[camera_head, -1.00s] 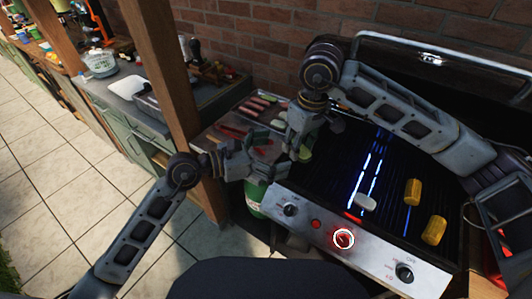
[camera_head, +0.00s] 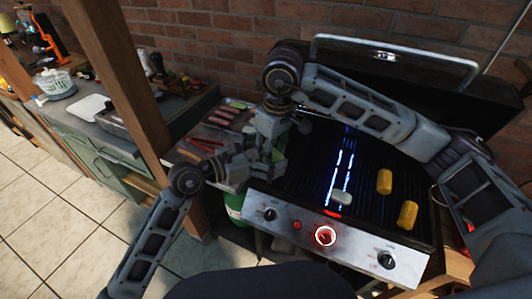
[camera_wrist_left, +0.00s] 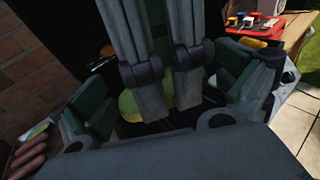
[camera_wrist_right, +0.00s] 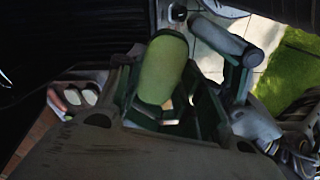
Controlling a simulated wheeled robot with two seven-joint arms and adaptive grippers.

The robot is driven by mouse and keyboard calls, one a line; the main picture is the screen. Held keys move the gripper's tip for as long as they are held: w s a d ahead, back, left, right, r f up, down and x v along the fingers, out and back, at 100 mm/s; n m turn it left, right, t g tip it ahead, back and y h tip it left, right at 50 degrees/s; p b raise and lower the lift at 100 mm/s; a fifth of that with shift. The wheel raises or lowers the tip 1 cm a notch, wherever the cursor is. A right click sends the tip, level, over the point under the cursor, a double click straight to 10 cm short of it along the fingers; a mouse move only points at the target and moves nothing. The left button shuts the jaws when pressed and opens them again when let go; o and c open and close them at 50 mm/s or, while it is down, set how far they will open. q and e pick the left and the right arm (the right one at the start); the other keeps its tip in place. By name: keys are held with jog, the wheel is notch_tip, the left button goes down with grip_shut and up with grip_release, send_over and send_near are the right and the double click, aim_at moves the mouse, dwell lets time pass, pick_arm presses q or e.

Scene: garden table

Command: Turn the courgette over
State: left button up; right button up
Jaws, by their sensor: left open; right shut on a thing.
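The green courgette (camera_wrist_right: 162,68) is held in my right gripper (camera_wrist_right: 168,95), which is shut on it. In the left wrist view the courgette (camera_wrist_left: 130,105) is a pale green rounded patch, partly hidden by the right gripper's grey fingers. In the head view my right gripper (camera_head: 274,142) is at the left end of the grill and mostly hides the courgette. My left gripper (camera_head: 243,160) is open close beside it. In its wrist view its fingers stand wide apart, on either side of the right gripper and courgette. I cannot tell whether they touch.
The dark grill (camera_head: 310,178) has two yellow corn cobs (camera_head: 384,181) (camera_head: 407,214) on its right and a whitish piece (camera_head: 341,198) near the front. A tray with sausages and other food (camera_head: 207,132) lies left of the grill. A wooden post (camera_head: 120,80) stands further left.

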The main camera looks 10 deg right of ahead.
aim_at(274, 155)
pick_arm(q)
jog(key=shift+c, duration=0.4)
jog(key=c, duration=0.7)
jog(key=shift+c, duration=0.8)
pick_arm(e)
jog(key=o, duration=1.1)
jog(key=shift+r, duration=0.1)
jog(key=shift+s+d+r, duration=0.15)
jog(key=shift+s+r, duration=0.05)
jog(key=shift+r, duration=1.75)
jog(key=shift+s+d+r, duration=0.15)
jog(key=shift+r, duration=1.8)
jog(key=shift+s+d+r, duration=0.15)
jog(key=shift+s+r, duration=0.05)
jog(key=shift+r, duration=1.75)
